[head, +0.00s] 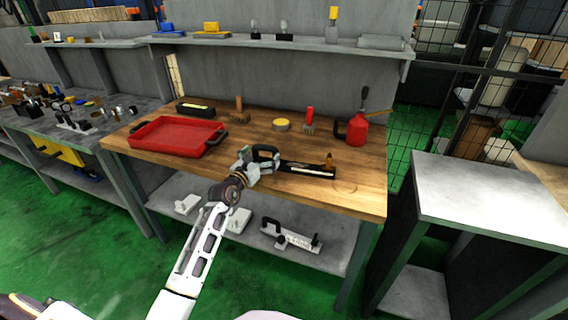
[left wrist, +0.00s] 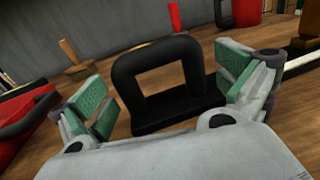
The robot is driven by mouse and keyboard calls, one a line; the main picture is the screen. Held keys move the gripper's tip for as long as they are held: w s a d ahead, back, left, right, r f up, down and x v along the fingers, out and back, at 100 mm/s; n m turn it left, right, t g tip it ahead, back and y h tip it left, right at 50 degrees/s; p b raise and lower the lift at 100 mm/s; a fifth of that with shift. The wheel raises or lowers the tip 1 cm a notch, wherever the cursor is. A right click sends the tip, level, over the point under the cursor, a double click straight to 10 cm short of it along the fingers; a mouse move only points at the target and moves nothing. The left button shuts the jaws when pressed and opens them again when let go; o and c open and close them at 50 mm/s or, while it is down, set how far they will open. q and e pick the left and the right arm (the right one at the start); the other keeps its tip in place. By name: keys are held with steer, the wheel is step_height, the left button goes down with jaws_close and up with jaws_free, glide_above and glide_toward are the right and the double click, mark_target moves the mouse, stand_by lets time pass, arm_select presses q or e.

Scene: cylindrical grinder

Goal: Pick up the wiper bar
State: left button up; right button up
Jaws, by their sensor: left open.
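The wiper bar appears to be the long black tool (head: 309,170) near the front of the wooden workbench, with a pale strip and a brown knob at its right end. A black loop handle (left wrist: 190,72) stands at its near end, upright in the left wrist view. My left gripper (head: 258,163) is at this handle, above the bench. In the left wrist view, its green-padded fingers (left wrist: 165,90) are spread to either side of the loop, with visible gaps. The gripper is open and holds nothing. My right gripper is not in view.
The wooden bench (head: 345,198) also holds a red tray (head: 178,137), a black block with a yellow strip (head: 195,109), a wooden-handled brush (head: 240,110), a yellow-topped tin (head: 281,125), a red-handled tool (head: 309,120) and a red can (head: 357,130). Bench right of the bar is clear.

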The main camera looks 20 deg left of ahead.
mark_target(266, 150)
arm_select(q)
steer(key=shift+w+d, duration=0.2)
steer(key=shift+w, duration=1.35)
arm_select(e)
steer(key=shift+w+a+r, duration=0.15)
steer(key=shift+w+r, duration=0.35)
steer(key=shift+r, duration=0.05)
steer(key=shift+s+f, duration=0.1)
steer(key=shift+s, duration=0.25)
arm_select(q)
steer(key=c, duration=0.8)
steer(key=shift+r, duration=0.15)
steer(key=c, duration=0.4)
steer(key=shift+c, duration=0.2)
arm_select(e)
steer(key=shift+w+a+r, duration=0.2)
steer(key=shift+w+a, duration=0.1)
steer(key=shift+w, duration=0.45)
arm_select(q)
steer(key=shift+r, duration=0.1)
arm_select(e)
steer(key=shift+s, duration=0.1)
